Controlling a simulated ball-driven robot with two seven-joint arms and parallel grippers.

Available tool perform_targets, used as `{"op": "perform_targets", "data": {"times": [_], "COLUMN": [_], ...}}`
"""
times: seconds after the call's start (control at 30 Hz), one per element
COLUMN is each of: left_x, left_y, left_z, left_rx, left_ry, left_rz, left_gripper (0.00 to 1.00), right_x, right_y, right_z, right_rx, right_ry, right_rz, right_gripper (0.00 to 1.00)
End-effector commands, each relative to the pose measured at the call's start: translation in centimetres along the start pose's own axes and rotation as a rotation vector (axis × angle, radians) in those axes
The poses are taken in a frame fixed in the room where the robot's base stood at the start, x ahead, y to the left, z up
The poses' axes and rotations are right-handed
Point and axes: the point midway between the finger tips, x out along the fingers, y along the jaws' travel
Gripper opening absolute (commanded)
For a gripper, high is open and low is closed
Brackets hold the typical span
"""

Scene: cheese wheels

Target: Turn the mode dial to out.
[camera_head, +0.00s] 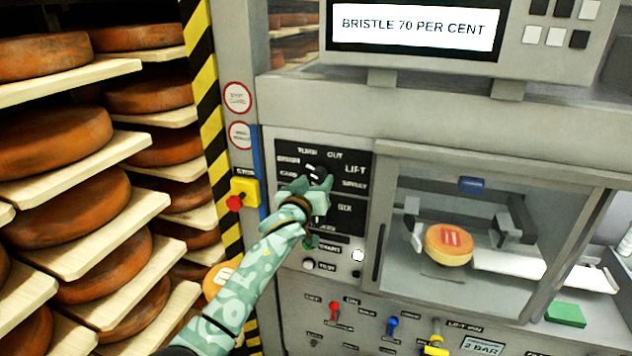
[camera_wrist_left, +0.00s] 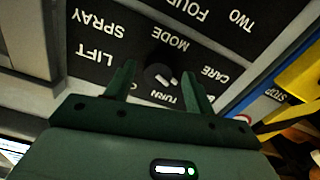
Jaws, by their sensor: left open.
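The mode dial (camera_head: 316,171) is a dark round knob on a black panel (camera_head: 352,211), with labels around it including TURN, OUT, LIFT, SPRAY and CARE. In the left wrist view the dial (camera_wrist_left: 158,74) shows upside down, with a white mark towards the TURN side; its exact setting is hard to tell. My left gripper (camera_head: 307,184) is at the dial, open. In the wrist view its fingers (camera_wrist_left: 163,80) stand on either side of the knob, with gaps visible. One finger hides most of the OUT label. My right gripper is not in view.
A yellow stop box with a red button (camera_head: 235,202) is left of the panel. Cheese wheels (camera_head: 55,140) fill shelves at left. A glazed chamber (camera_head: 405,250) with one cheese (camera_head: 449,244) is at right. Coloured levers (camera_head: 392,325) sit below. The display (camera_head: 415,27) reads BRISTLE 70 PER CENT.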

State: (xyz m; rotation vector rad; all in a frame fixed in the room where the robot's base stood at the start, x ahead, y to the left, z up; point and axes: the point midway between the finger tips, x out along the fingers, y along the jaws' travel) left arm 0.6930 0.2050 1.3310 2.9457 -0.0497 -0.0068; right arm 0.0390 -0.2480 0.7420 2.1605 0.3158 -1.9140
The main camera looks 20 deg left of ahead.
Motion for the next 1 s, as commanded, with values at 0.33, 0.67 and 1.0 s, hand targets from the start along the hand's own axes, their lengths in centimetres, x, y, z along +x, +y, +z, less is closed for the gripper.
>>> {"op": "perform_targets", "data": {"times": [0.33, 0.67, 1.0], "left_x": [1.4, 1.36, 1.35], "left_y": [0.05, 0.04, 0.02], "left_z": [0.03, 0.03, -0.01], "left_rx": [0.001, 0.0, 0.045], "left_ry": [-0.001, -0.001, -0.001], "left_rz": [0.001, 0.001, 0.001], "left_gripper": [0.54, 0.1, 0.1], "right_x": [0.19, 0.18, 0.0], "right_y": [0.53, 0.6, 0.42], "right_z": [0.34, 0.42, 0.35], "right_rx": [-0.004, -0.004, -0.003], "right_ry": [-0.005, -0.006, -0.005], "right_rz": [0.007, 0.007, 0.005], "right_gripper": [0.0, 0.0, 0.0]}}
